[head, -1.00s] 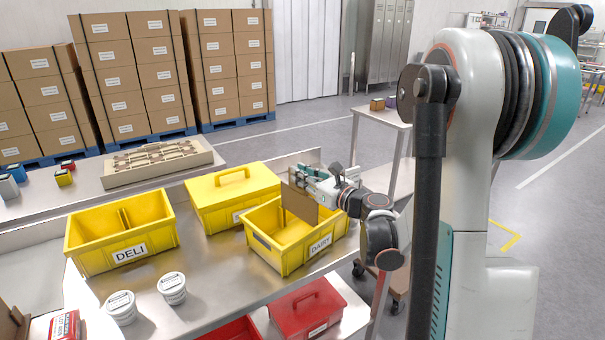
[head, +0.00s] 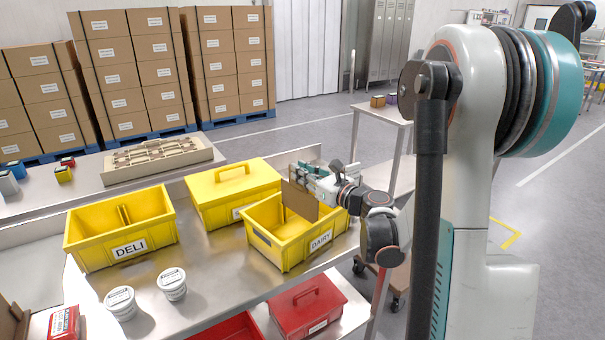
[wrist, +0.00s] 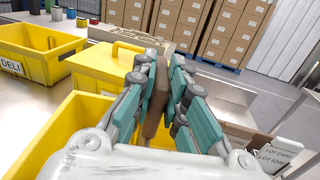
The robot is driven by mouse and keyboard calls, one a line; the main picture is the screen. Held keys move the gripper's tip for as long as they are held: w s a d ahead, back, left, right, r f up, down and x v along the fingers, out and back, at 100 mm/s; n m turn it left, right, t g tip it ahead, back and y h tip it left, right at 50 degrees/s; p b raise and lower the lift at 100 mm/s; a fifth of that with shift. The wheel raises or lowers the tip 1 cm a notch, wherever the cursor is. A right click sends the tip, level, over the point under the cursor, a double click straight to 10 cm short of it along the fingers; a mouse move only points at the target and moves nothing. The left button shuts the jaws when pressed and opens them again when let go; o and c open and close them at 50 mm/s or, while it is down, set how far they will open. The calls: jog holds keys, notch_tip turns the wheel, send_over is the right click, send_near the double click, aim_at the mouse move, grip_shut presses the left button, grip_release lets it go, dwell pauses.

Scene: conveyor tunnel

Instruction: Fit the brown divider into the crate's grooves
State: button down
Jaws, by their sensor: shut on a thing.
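The brown divider (head: 299,201) is a flat upright panel at the DAIRY crate. My gripper (head: 311,171) is shut on its upper edge, and the wrist view shows the divider (wrist: 157,97) between the two teal fingers (wrist: 160,72). The yellow DAIRY crate (head: 288,258) stands on the steel table, open at the top. The divider's lower part is inside the crate's opening, behind the front wall. Its bottom edge and the grooves are hidden, so I cannot tell whether it sits in them. The crate's yellow wall (wrist: 75,125) shows below the gripper in the wrist view.
A yellow DELI crate (head: 86,247) with a divider in it stands at the left. A lidded yellow box (head: 215,205) stands close behind the DAIRY crate. Two white tubs (head: 121,303) stand at the front left. A red box (head: 303,309) is on a lower shelf.

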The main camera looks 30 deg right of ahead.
aim_at(303, 197)
jog(key=shift+f+b, duration=2.45)
jog(key=shift+f, duration=1.55)
jog(key=c, duration=1.5)
grip_release()
jog(key=shift+c, duration=0.2)
jog(key=shift+s, duration=0.1)
jog(key=v, duration=1.1)
jog(key=shift+s+d, duration=0.2)
jog(key=shift+s, duration=0.2)
